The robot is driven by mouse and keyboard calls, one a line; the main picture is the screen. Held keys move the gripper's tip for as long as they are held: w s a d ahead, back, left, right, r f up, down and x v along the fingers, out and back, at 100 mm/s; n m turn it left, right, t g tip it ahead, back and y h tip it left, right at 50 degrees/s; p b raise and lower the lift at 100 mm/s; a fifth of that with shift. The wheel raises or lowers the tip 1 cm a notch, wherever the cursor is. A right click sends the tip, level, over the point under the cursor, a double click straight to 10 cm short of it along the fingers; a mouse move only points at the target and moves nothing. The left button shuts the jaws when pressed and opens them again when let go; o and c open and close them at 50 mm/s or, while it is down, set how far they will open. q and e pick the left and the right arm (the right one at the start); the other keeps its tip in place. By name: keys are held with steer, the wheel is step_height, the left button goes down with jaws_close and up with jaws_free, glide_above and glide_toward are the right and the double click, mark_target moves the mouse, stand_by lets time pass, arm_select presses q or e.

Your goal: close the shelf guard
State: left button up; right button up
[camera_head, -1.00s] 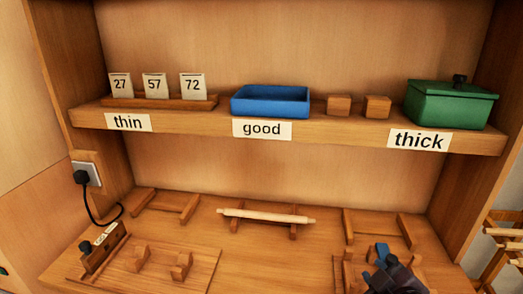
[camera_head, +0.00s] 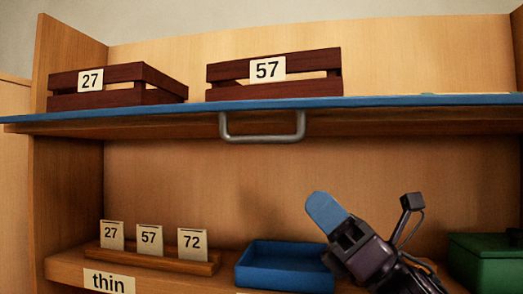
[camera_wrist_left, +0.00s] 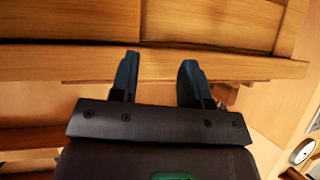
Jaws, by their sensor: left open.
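The shelf guard (camera_head: 380,107) shows in the head view as a long blue strip along the front of the upper shelf, seen nearly edge-on. A grey metal bar handle (camera_head: 262,137) hangs below its front edge. My right gripper (camera_head: 323,208) is below and right of the handle, apart from it, pointing up and left. Its blue fingertip shows from the side, so its opening cannot be told. My left gripper (camera_wrist_left: 158,64) is open in the left wrist view, with nothing seen between its fingers, near a wooden edge. It is not in the head view.
Slatted crates labelled 27 (camera_head: 115,98) and 57 (camera_head: 270,90) stand on the upper shelf. Below are a holder with number cards (camera_head: 150,257), a blue tray (camera_head: 285,265) and a green box (camera_head: 488,262). The space under the handle is free.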

mark_target(262, 139)
steer(key=a+r+n+g, duration=0.1)
steer(key=a+r, duration=0.1)
steer(key=a+r+n+g+p, duration=0.1)
steer(key=a+r, duration=0.1)
steer(key=r, duration=0.1)
steer(key=a+r+n+g+p, duration=0.1)
steer(key=a+r, duration=0.2)
steer(key=shift+w+r+n+g+y, duration=0.2)
steer(key=shift+w+n+g+y, duration=0.1)
steer(key=shift+n+y, duration=0.1)
steer(key=shift+p+x, duration=0.35)
steer(key=shift+x, duration=0.45)
steer(key=shift+a, duration=0.1)
jaws_close()
